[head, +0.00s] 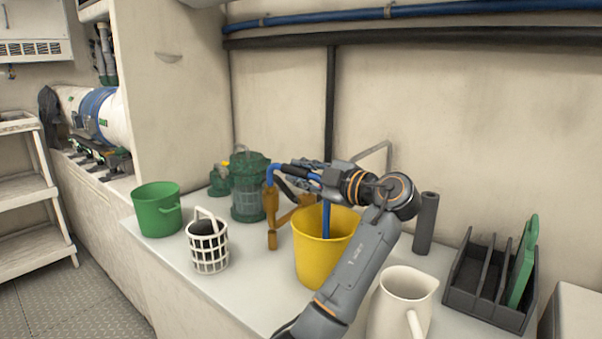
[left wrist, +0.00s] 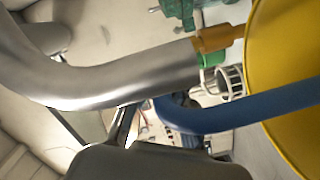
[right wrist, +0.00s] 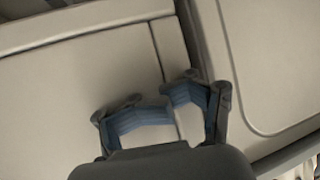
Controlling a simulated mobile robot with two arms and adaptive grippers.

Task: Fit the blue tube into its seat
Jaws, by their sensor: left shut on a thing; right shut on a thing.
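The blue tube (head: 325,219) rises out of the yellow bucket, bends at my left gripper and runs left. Its far end (head: 269,177) bends down at an orange-brown upright fitting (head: 272,235). My left gripper (head: 310,175) is shut on the tube above the bucket. In the left wrist view the blue tube (left wrist: 240,112) crosses to the bucket. A shiny grey bent pipe (left wrist: 110,85) fills the upper left there, lined up with the orange-brown fitting (left wrist: 218,38). Whether the tube end is seated is unclear.
The yellow bucket (head: 310,258) stands mid-bench. A green bucket (head: 158,212), white basket (head: 208,250) and green strainer (head: 248,197) are left. A cream jug (head: 402,302), grey cylinder (head: 426,222) and dark rack (head: 468,290) are right. My left arm hides some bench.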

